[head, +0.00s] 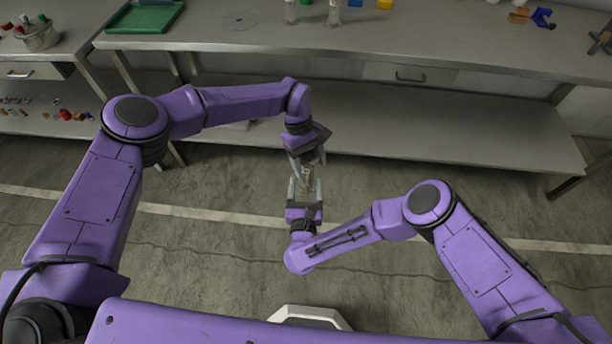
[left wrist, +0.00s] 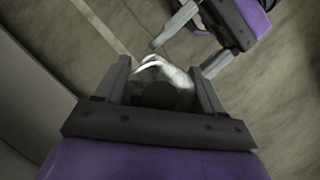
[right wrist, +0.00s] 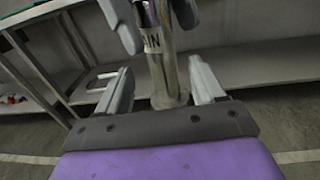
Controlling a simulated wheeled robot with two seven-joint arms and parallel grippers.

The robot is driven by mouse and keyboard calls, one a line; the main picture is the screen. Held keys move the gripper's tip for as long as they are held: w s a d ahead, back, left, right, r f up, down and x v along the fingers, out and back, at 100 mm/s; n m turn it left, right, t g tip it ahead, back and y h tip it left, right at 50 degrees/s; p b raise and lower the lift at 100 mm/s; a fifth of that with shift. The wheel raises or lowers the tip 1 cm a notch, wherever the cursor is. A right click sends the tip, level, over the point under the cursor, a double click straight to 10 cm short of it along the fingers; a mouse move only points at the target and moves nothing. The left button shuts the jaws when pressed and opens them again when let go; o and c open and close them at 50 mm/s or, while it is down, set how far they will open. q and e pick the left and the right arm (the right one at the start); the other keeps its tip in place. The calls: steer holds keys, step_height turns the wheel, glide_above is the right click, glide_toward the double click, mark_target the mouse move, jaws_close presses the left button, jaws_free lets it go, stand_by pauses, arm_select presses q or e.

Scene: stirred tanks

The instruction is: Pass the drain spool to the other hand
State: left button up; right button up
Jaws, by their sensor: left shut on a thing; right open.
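The drain spool (head: 305,177) is a grey metal pipe piece held in the air between my two grippers, in front of the bench. My left gripper (head: 307,158) is shut on it from above. In the left wrist view the spool (left wrist: 165,75) shows as a pale, shiny end between the fingers. In the right wrist view the spool (right wrist: 162,60) stands roughly upright, with dark letters ending in "IN" on its side. My right gripper (head: 305,188) is open, its fingers on either side of the spool's lower part with visible gaps. The left fingers cover its upper part.
A long grey bench (head: 250,40) with a lower shelf (head: 400,130) runs behind my arms. A green tray (head: 145,17), glass bottles (head: 291,12) and a blue clamp-like part (head: 542,18) stand on it. A metal pot (head: 37,36) is at the far left. The floor around my grippers is clear.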

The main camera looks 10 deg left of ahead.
mark_target(306, 177)
steer(key=w, duration=0.5)
steer(key=shift+w+a, duration=0.15)
steer(key=shift+w, duration=0.05)
steer(key=c, duration=1.2)
arm_select(q)
steer(key=o, duration=1.6)
steer(key=shift+r, duration=0.1)
